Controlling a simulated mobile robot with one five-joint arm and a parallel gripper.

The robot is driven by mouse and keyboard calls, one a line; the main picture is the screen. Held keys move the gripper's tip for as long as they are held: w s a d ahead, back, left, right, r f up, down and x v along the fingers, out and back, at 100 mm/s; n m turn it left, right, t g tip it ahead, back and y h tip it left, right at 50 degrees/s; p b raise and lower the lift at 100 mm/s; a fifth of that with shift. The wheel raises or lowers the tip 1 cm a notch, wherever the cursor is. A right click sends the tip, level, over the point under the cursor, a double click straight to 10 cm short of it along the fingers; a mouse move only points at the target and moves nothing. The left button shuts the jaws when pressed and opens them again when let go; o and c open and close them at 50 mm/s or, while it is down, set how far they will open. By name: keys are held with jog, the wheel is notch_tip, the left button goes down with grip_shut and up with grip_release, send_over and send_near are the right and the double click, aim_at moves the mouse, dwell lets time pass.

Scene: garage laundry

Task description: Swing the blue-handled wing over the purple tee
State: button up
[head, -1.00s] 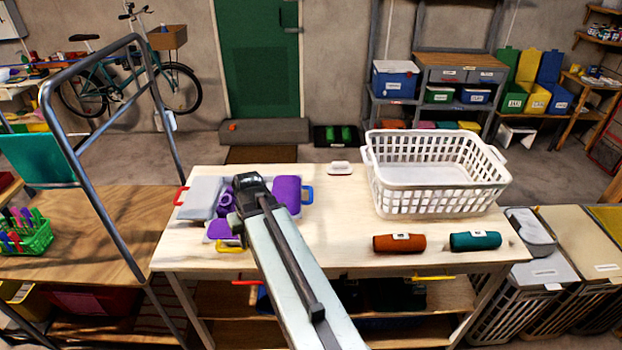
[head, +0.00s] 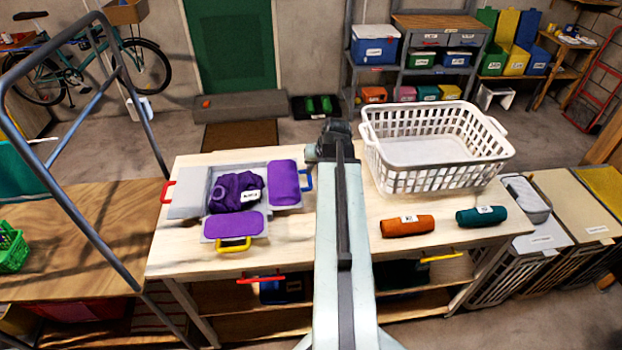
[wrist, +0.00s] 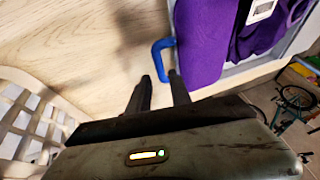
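The folding board lies on the pale table. Its purple right wing (head: 284,184) has a blue handle (head: 307,179) on its right side. The purple tee (head: 236,190), with a white label, lies bunched on the board's middle, left of that wing. My gripper (head: 328,140) is above the table, right of the blue handle. In the wrist view, the two fingers of my gripper (wrist: 161,82) are apart and empty, just short of the blue handle (wrist: 158,60). The purple wing (wrist: 203,45) lies flat beyond them, with the tee (wrist: 265,35) beside it.
The board also has a grey left wing (head: 191,192) with a red handle and a purple front flap (head: 233,224) with a yellow handle. A white basket (head: 432,182) stands close on the right. Orange (head: 407,226) and teal (head: 481,216) rolls lie in front of it.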

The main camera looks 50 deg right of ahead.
aim_at(310, 179)
jog(key=b+x, duration=0.5)
jog(key=x, duration=0.1)
jog(key=shift+w+d+f, duration=0.1)
jog(key=shift+f, duration=0.25)
jog(key=shift+r, duration=0.1)
grip_shut()
dwell(0.8)
